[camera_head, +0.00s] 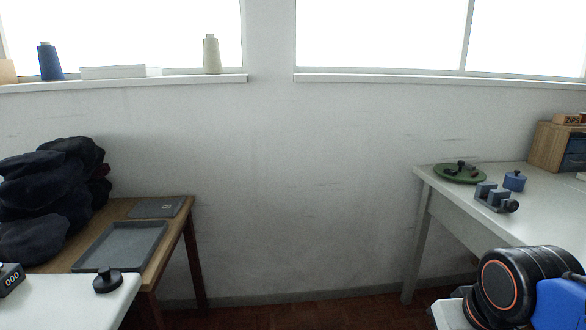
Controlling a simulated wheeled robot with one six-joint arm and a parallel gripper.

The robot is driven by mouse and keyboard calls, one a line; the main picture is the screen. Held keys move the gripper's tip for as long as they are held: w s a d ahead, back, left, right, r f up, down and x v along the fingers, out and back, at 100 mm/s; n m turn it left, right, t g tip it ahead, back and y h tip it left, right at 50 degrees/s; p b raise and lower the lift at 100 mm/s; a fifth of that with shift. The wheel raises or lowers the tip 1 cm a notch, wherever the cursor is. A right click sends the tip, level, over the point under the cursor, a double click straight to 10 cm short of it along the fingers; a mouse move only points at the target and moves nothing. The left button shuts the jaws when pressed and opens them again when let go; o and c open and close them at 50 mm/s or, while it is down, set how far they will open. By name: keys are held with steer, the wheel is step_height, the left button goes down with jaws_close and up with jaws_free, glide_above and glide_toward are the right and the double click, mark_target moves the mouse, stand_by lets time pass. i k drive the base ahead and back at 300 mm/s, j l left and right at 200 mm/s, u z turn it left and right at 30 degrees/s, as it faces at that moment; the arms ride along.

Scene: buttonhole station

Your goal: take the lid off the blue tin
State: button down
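A small blue tin (514,182) stands upright on the white table at the right. A small knob shows on its top, so its lid appears to be on. The seam between lid and tin is too small to make out. A black rounded arm joint with an orange ring and a blue part, mine, fills the lower right corner. My gripper is not in view, so I cannot tell where it is relative to the tin.
A grey-blue block holder (494,197) stands just left of and nearer than the tin. A green dish (459,173) with small dark items lies farther left. A wooden drawer box (557,146) stands behind right. The white table (553,220) is bare in front.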

mark_target(515, 175)
steer(key=i+j+z, duration=0.2)
steer(key=i+z, duration=0.25)
steer(key=i+j+z, duration=1.05)
steer(key=j+z, duration=0.2)
steer(key=j, duration=0.15)
steer(key=z, duration=0.35)
steer(key=j+z, duration=0.15)
steer(key=z, duration=0.2)
steer(key=k+z, duration=0.1)
steer(key=z, duration=0.25)
